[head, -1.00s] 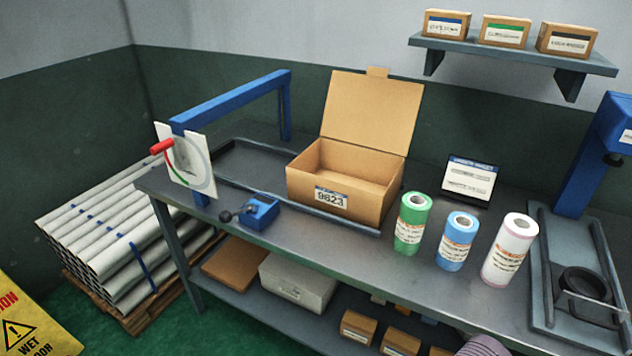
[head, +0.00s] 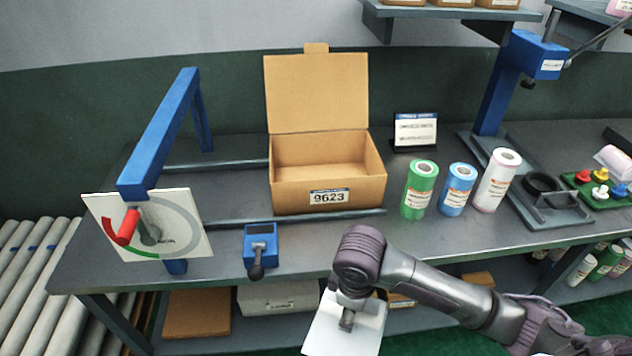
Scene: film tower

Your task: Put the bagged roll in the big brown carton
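The big brown carton (head: 289,201) stands on the bench with its lid raised at the back and a 9623 label on its front. Its visible inside looks empty. A green roll (head: 419,191), a blue roll (head: 456,190) and a white-pink roll (head: 495,181) stand upright to its right; I cannot tell which roll, if any, is bagged. My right arm comes in from the right, and its gripper (head: 347,318) is low in front of the bench, apart from the carton. A white flat panel (head: 342,338) is at the gripper; its fingers are unclear. My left gripper is not in view.
A blue frame (head: 160,140) with a red-handled dial plate (head: 150,224) stands at the left. A blue lever device (head: 261,246) sits at the front edge. A sign (head: 415,131) is behind the rolls. At the right are a blue post machine (head: 500,85) and a green tray (head: 598,194).

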